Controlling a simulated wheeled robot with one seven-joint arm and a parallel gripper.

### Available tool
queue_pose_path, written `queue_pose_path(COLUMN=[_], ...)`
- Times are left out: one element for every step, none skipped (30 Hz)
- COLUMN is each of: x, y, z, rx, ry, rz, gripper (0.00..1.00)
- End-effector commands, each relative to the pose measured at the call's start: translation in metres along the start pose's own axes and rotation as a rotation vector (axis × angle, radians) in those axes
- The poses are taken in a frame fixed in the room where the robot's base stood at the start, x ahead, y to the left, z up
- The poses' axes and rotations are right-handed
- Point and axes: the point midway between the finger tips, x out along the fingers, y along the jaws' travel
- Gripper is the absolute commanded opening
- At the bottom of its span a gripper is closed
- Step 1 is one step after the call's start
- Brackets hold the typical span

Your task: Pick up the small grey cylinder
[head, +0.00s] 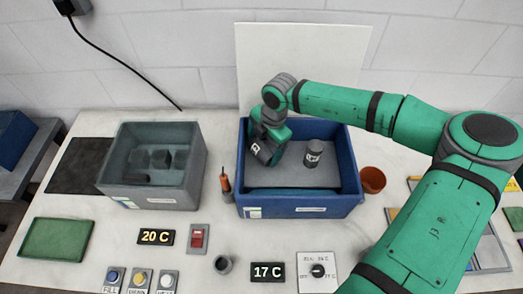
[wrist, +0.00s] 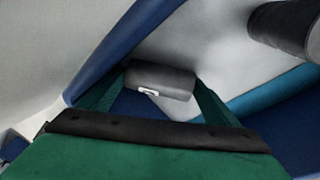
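A small dark grey cylinder (wrist: 160,80) with a white label lies sideways between the two green fingers of my gripper (wrist: 158,92) in the wrist view, its ends against the fingers. In the head view the cylinder (head: 261,152) shows at the end of my gripper (head: 267,150), at the left side of the blue bin (head: 300,208). It looks tilted; whether it touches the bin wall or floor I cannot tell. Another grey cylinder (head: 314,154) with a label stands upright on the bin's grey floor, right of my gripper. It also shows in the wrist view (wrist: 284,26), cut off at the top right.
A grey bin (head: 155,194) with several dark blocks stands to the left. An orange-handled tool (head: 225,184) stands between the bins; an orange-brown cup (head: 372,180) is right of the blue bin.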

Motion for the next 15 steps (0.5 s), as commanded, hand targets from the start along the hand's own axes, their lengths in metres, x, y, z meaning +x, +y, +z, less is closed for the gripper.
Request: queue_pose_path(x=[-0.0001, -0.0001, -0.0002, -0.0002, -0.0007, -0.0007, -0.0007, -0.0007, -0.0007, -0.0009, -0.0012, -0.0022, -0.0035, -0.0053, -0.0085], y=[0.0000, 0.0000, 0.0000, 0.0000, 0.0004, 0.0004, 0.0004, 0.0004, 0.0004, 0.0004, 0.0005, 0.0006, 0.0008, 0.0011, 0.0016], z=[-0.0001, -0.0001, -0.0001, -0.0001, -0.0001, -0.0001, -0.0001, -0.0001, -0.0001, -0.0001, -0.0001, -0.0001, -0.0001, -0.0002, -0.0004], rx=[0.000, 0.000, 0.000, 0.000, 0.000, 0.000, 0.000, 0.000, 0.000, 0.000, 0.000, 0.000, 0.000, 0.000, 0.000], ry=[0.000, 0.000, 0.000, 0.000, 0.000, 0.000, 0.000, 0.000, 0.000, 0.000, 0.000, 0.000, 0.000, 0.000, -0.001], rz=[0.000, 0.000, 0.000, 0.000, 0.001, 0.001, 0.001, 0.001, 0.001, 0.001, 0.001, 0.001, 0.001, 0.001, 0.001], gripper=[0.71, 0.64, 0.55, 0.47, 0.40, 0.40, 0.40, 0.40, 0.40, 0.40, 0.40, 0.40, 0.40, 0.39, 0.39])
